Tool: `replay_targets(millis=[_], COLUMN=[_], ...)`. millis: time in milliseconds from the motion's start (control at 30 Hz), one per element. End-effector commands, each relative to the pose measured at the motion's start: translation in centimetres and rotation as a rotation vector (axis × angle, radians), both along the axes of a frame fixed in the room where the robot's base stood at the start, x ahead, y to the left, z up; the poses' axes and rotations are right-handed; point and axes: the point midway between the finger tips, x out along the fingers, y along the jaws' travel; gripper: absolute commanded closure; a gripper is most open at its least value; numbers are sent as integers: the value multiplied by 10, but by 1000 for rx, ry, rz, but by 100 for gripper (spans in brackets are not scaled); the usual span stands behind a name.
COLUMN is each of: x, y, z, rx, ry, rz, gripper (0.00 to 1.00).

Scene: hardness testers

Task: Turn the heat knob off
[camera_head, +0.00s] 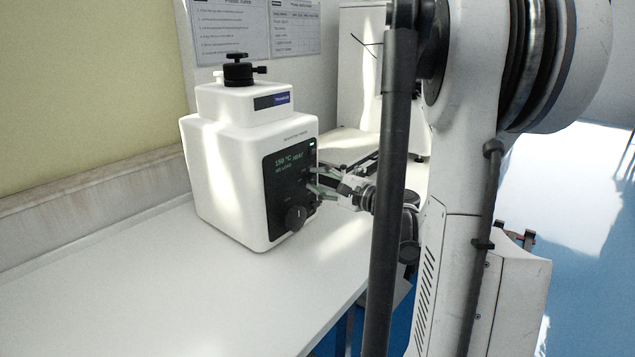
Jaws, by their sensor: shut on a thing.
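A white tester (225,185) stands on the bench with a black control panel (280,180) on its right-hand face. Its lit green display reads about 150 °C, with smaller text that is hard to read. A large dark knob (295,217) sits low on the panel and is clear of the fingers. My gripper (314,182) reaches in from the right, at the panel's right edge, above and right of that large knob. It is shut on a small control there, mostly hidden by the fingers. I cannot read its label or setting.
A black knob fitting (238,70) tops the tester. A second white machine (362,80) stands behind, and printed sheets (230,28) hang on the wall. The white bench (130,290) is clear at the front left. My arm hides much of the right side.

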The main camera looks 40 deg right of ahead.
Motion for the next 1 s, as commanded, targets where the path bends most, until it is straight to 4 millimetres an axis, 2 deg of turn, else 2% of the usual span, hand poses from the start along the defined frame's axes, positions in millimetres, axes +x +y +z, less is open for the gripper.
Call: replay_targets(millis=[300, 833, 867, 967, 1000], x=[0, 0, 0, 0, 0], y=[0, 0, 0, 0, 0], z=[0, 0, 0, 0, 0], rx=[-114, -135, -135, -134, -134], ry=[-16, -19, -19, -18, -18], rz=[0, 0, 0, 0, 0], gripper=[100, 100, 72, 59, 58])
